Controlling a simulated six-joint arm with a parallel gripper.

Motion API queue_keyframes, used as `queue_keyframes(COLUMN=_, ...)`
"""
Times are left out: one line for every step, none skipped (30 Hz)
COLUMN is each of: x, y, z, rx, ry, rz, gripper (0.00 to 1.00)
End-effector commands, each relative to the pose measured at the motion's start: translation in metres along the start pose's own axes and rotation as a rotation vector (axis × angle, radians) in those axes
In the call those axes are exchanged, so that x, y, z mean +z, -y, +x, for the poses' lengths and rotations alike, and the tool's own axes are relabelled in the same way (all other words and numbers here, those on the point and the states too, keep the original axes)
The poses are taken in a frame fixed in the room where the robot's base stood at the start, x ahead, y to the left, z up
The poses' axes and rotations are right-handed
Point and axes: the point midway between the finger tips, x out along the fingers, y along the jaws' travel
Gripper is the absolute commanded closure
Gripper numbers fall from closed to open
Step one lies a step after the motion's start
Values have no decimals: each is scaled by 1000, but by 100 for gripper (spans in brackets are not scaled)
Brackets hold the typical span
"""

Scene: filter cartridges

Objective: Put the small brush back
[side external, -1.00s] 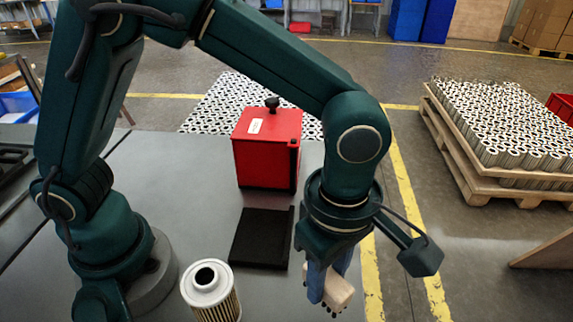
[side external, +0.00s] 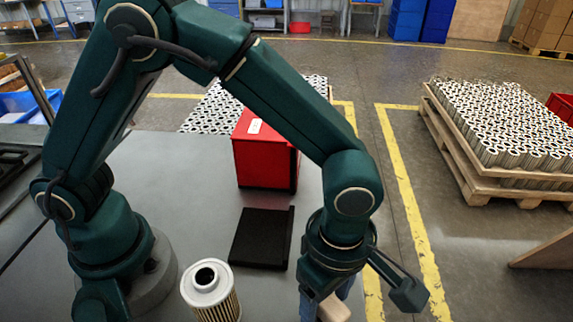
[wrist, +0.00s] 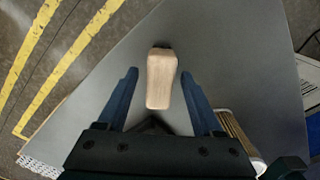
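The small brush shows as a pale wooden block (wrist: 160,78) in the wrist view, over the grey table top. In the side view only part of its wood (side external: 334,309) shows at the bottom edge, beside the blue fingers. Its bristles are hidden. My gripper (wrist: 160,75) is open around the brush, one blue finger on each side, with a visible gap between each finger and the wood. The brush appears to rest on the table, but its underside is out of sight.
A flat black tray or pad (side external: 262,238) lies left of my gripper, with a red box (side external: 264,158) behind it. A pleated filter cartridge (side external: 211,290) stands at the front; it also shows in the wrist view (wrist: 238,138). The table's right edge is close to my gripper.

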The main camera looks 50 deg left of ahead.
Motion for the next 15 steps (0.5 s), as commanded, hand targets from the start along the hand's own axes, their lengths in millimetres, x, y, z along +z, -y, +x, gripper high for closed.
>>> queue_keyframes(x=0, y=0, z=0, rx=0, ry=0, rz=0, gripper=33)
queue_keyframes(x=0, y=0, z=0, rx=0, ry=0, rz=0, gripper=33)
queue_keyframes(x=0, y=0, z=0, rx=0, ry=0, rz=0, gripper=33)
queue_keyframes(x=0, y=0, z=0, rx=0, ry=0, rz=0, gripper=33)
queue_keyframes(x=0, y=0, z=0, rx=0, ry=0, rz=0, gripper=33)
queue_keyframes(x=0, y=0, z=0, rx=0, ry=0, rz=0, gripper=33)
queue_keyframes(x=0, y=0, z=-1, rx=0, ry=0, rz=0, gripper=33)
queue_keyframes(x=0, y=0, z=-1, rx=1, ry=1, rz=0, gripper=33)
queue_keyframes(x=0, y=0, z=-3, rx=1, ry=1, rz=0, gripper=33)
queue_keyframes(x=0, y=0, z=-5, rx=1, ry=1, rz=0, gripper=33)
queue_keyframes(x=0, y=0, z=-8, rx=2, ry=1, rz=0, gripper=33)
queue_keyframes(x=1, y=-1, z=-13, rx=4, ry=3, rz=0, gripper=33)
queue_keyframes(x=1, y=-1, z=-17, rx=4, ry=4, rz=0, gripper=33)
queue_keyframes(x=1, y=-1, z=-22, rx=5, ry=4, rz=0, gripper=33)
queue_keyframes(x=1, y=-1, z=-30, rx=6, ry=5, rz=0, gripper=33)
